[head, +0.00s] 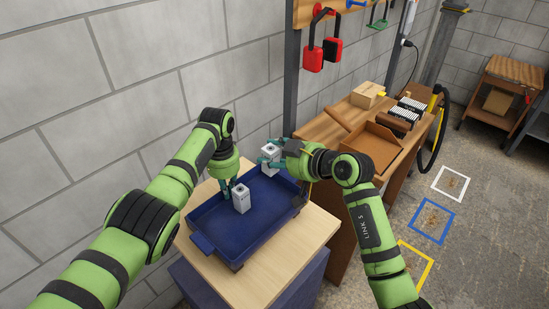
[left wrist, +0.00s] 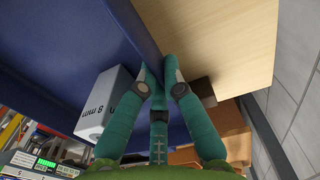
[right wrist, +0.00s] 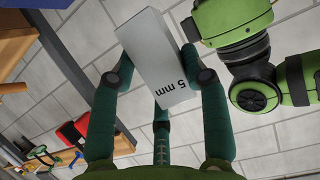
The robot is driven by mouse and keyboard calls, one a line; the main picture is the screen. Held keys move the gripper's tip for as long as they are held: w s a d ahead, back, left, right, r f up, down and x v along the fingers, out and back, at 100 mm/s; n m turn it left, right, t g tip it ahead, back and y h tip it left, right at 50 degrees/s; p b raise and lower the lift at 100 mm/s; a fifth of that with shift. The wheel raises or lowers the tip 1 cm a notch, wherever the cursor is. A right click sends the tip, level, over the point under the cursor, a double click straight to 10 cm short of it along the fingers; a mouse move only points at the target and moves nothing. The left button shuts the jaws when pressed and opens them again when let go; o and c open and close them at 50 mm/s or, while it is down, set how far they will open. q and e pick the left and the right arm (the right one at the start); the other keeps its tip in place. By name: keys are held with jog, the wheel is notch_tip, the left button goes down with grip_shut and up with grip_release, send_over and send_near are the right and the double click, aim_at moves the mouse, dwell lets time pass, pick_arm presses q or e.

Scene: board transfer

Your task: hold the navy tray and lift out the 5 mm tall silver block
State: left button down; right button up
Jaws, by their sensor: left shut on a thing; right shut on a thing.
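The navy tray (head: 212,237) sits on a light wooden top, and its rim also shows in the left wrist view (left wrist: 136,28). My left gripper (head: 228,188) is shut on the tray's wall, with fingers on both sides of it (left wrist: 158,75). A silver block marked 8 mm (left wrist: 108,100) stands in the tray beside those fingers (head: 241,201). My right gripper (head: 266,160) is shut on the silver block marked 5 mm (right wrist: 160,62). That block (head: 269,153) appears raised at the tray's far end; its underside is hidden in the head view.
A brown workbench (head: 338,118) behind holds an open brown tray (head: 372,146), a cardboard box (head: 367,95) and dark ribbed items. Red padlock-shaped items (head: 313,59) hang above. A block wall (head: 60,100) stands close on the left. Coloured squares mark the floor at right.

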pick_arm(q)
jog(key=c, duration=1.3)
grip_release()
jog(key=shift+r, duration=0.1)
pick_arm(e)
jog(key=shift+r, duration=0.1)
